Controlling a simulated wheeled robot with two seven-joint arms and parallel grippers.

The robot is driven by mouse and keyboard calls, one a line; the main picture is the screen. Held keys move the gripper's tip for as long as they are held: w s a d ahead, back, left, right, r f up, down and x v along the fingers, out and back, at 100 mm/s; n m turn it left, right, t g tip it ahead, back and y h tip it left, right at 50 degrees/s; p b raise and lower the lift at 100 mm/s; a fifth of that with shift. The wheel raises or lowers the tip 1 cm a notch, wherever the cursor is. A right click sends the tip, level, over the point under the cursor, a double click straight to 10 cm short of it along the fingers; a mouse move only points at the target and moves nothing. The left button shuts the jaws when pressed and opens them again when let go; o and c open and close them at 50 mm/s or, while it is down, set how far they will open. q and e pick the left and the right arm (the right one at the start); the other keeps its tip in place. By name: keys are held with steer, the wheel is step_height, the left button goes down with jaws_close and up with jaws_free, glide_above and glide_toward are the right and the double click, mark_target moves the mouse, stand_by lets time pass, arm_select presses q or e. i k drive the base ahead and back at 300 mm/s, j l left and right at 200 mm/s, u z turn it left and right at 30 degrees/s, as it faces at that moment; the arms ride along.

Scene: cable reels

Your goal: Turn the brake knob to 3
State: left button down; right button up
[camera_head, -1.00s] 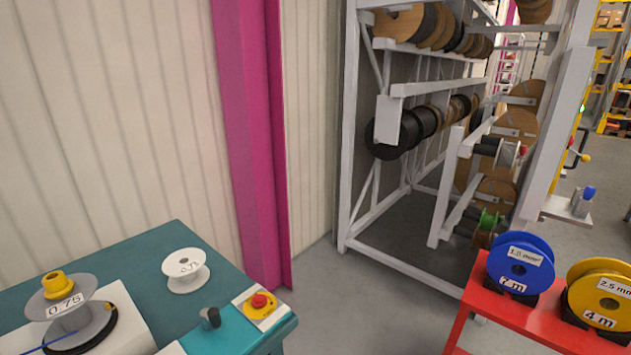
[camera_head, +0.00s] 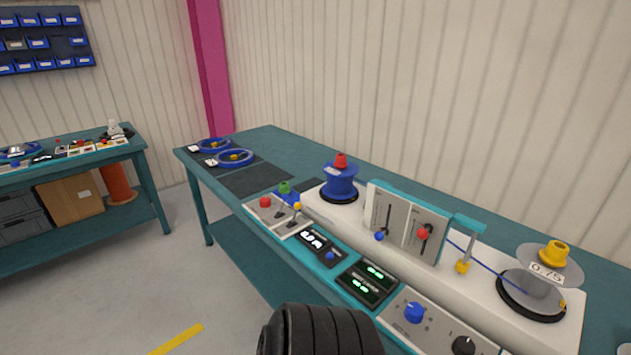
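A blue knob (camera_head: 414,312) sits on a pale control panel (camera_head: 436,326) at the front edge of the teal bench, lower right. A black knob (camera_head: 463,345) sits on the same panel, near the bottom of the picture. Small marks surround the blue knob, but they are too small to read. I cannot tell from the lettering which knob is the brake or what either is set to. Neither of my grippers is in view.
Left of the panel are green-lit displays (camera_head: 367,283) and a lever box (camera_head: 280,217). Behind stands a white machine with a blue reel (camera_head: 341,180) and a grey reel (camera_head: 545,285) joined by blue cable. Open floor (camera_head: 215,285) lies left of the bench (camera_head: 262,141).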

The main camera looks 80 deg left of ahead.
mark_target(266, 202)
steer(key=u, duration=3.05)
